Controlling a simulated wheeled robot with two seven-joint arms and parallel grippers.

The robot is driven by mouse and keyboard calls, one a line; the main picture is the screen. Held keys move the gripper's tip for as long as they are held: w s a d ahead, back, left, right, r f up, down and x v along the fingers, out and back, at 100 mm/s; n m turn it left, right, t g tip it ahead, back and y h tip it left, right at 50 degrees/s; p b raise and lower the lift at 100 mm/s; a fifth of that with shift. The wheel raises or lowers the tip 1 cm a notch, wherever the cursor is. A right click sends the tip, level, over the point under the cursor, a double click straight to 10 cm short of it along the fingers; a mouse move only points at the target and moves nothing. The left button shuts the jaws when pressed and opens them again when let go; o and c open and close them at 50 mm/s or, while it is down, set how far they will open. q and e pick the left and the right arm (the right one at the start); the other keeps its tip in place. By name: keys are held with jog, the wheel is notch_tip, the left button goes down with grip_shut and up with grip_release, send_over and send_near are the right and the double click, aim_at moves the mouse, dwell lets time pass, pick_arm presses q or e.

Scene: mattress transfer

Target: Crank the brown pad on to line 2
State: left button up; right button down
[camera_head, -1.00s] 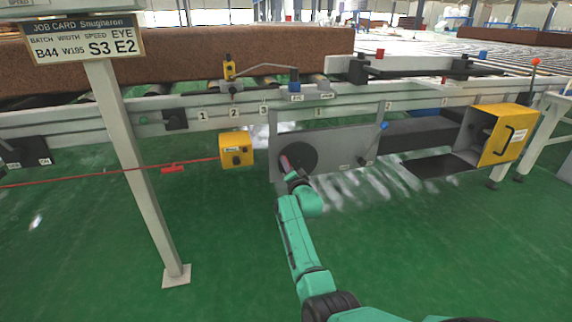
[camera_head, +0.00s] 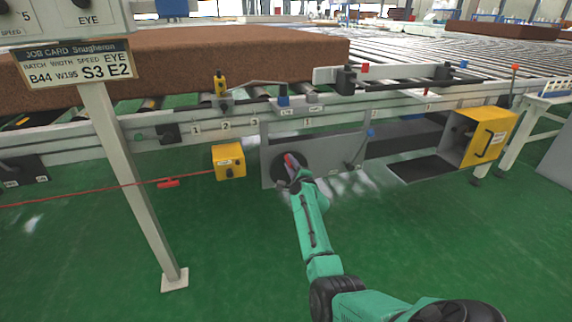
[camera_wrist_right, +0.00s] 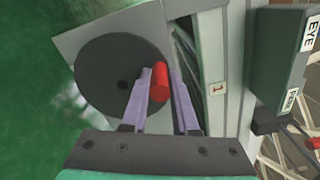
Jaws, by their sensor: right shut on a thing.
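The brown pad (camera_head: 205,58) is a long, thick block lying on the roller conveyor at the back left; its right end shows. Number plates 1 (camera_head: 195,128), 2 (camera_head: 226,124) and 3 (camera_head: 255,122) sit on the front rail. Below, a dark crank disc (camera_head: 281,168) is on a grey panel, and it fills the left of the right wrist view (camera_wrist_right: 105,75). My right gripper (camera_head: 291,178) is at the disc, its fingers shut on the red crank handle (camera_wrist_right: 160,79). The handle is near the disc's top in the head view. My left gripper is out of view.
A job card sign (camera_head: 79,62) on a post stands at the left. A red cord (camera_head: 110,192) runs to a yellow box (camera_head: 228,161). An open yellow guard (camera_head: 487,137) is at the right.

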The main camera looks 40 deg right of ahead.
aim_at(297, 156)
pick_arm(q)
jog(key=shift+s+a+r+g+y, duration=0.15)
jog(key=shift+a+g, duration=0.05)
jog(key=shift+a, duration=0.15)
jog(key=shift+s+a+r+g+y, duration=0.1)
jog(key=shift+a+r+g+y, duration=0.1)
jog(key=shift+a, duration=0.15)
pick_arm(e)
jog(key=shift+s+d+f+m, duration=0.1)
jog(key=shift+s+d+m, duration=0.15)
jog(key=shift+d+m, duration=0.75)
jog(key=shift+s+d+f+m, duration=0.15)
jog(key=shift+d+m, duration=0.25)
jog(key=shift+m, duration=1.2)
jog(key=shift+s+d+m, duration=0.3)
jog(key=shift+d+m, duration=0.4)
jog(key=shift+m, duration=0.6)
jog(key=c, duration=0.7)
grip_release()
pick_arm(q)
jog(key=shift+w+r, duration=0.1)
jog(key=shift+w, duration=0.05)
